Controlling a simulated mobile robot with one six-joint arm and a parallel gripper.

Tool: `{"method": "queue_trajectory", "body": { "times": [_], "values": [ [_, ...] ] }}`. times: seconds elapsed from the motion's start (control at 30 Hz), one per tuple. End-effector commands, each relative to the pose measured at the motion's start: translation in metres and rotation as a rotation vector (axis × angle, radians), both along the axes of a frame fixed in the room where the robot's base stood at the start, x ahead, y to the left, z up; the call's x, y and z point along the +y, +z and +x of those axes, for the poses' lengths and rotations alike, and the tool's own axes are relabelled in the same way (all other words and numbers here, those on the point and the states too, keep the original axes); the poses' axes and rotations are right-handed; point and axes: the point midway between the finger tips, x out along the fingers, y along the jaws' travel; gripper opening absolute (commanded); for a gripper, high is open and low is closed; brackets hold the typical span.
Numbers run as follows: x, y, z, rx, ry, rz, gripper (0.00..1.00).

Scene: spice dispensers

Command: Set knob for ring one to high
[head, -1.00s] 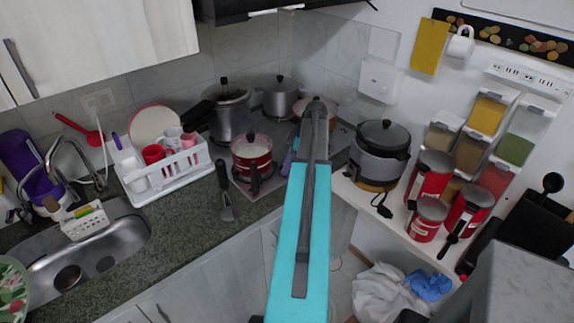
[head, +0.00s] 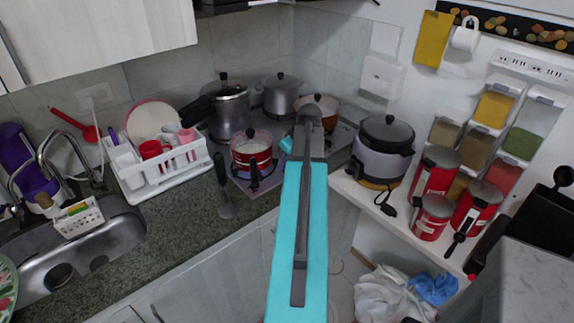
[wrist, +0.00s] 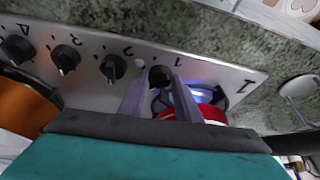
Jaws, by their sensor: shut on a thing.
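The stove's steel front panel (wrist: 215,72) crosses the wrist view, with a row of black knobs and printed numbers. The knob for ring one (wrist: 160,75) sits beside the mark "1", between the two grey fingers of my gripper (wrist: 158,84). My gripper is shut on this knob, and the fingers hide part of it. A blue glow (wrist: 205,95) shows at the burner just behind it, by a red pot (wrist: 205,112). In the head view the red pot (head: 252,150) stands on the stove; my arm hides the knobs there.
The other knobs, such as knob two (wrist: 113,67), sit close to the left. More pots, including a steel pot (head: 230,112), stand on the stove. A rice cooker (head: 383,150) stands on the right shelf.

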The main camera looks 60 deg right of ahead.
Motion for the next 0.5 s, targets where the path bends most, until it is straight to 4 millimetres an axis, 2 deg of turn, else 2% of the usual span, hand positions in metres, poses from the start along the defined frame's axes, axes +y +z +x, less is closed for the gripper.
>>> {"method": "queue_trajectory", "body": {
  "times": [0.2,0.5],
  "values": [
    [0.0014,-0.0001,-0.0004,0.0,-0.116,-0.002,0.08],
    [0.0011,0.0003,-0.0001,0.001,-0.179,-0.001,0.08]
  ]
}}
